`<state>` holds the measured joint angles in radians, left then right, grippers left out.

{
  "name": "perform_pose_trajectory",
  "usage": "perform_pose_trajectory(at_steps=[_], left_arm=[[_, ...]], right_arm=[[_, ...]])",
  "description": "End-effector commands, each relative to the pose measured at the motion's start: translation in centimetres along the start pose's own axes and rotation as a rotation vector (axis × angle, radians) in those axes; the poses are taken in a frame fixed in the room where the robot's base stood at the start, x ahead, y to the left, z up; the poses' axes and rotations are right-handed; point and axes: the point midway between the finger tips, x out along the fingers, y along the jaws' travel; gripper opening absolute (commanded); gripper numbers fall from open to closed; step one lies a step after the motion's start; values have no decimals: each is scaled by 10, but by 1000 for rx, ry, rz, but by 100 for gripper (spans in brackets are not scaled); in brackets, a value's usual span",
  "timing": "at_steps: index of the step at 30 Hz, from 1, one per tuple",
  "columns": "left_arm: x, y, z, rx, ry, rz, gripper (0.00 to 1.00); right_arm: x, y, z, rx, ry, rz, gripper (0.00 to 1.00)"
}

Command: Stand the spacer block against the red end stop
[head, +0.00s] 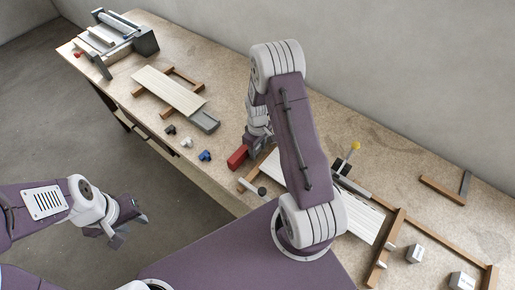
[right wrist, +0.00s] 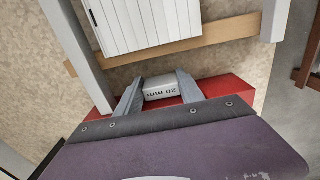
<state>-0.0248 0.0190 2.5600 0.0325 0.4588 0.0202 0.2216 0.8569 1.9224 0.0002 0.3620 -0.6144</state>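The red end stop (head: 238,157) lies on the bench near its front edge. In the right wrist view the red end stop (right wrist: 222,88) runs behind and to both sides of my fingers. The spacer block (right wrist: 160,88) is a small pale block marked "20 mm". It sits between the fingers of my right gripper (right wrist: 160,86), fills the gap, and is right by the red stop; whether they touch is unclear. In the head view my right arm hides the block. My left gripper (head: 130,229) is open and empty, out over the floor.
White blocks (head: 415,253) lie at the right. Several small connectors (head: 186,142), another slatted panel (head: 168,90) and a machine (head: 125,38) are at the left.

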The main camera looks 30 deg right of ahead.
Motion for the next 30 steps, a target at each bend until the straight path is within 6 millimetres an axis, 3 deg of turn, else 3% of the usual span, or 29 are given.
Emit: perform_pose_trajectory(at_steps=[1,3,13,24,30], left_arm=[[0,0,0,0,0,0,36],[0,0,0,0,0,0,36],[1,0,0,0,0,0,36],[10,0,1,0,0,0,36],[11,0,1,0,0,0,36]], right_arm=[[0,0,0,0,0,0,56],[0,0,0,0,0,0,70],[-3,0,0,0,1,1,70],[-75,1,-1,0,3,2,70],[-91,0,0,0,0,0,70]])
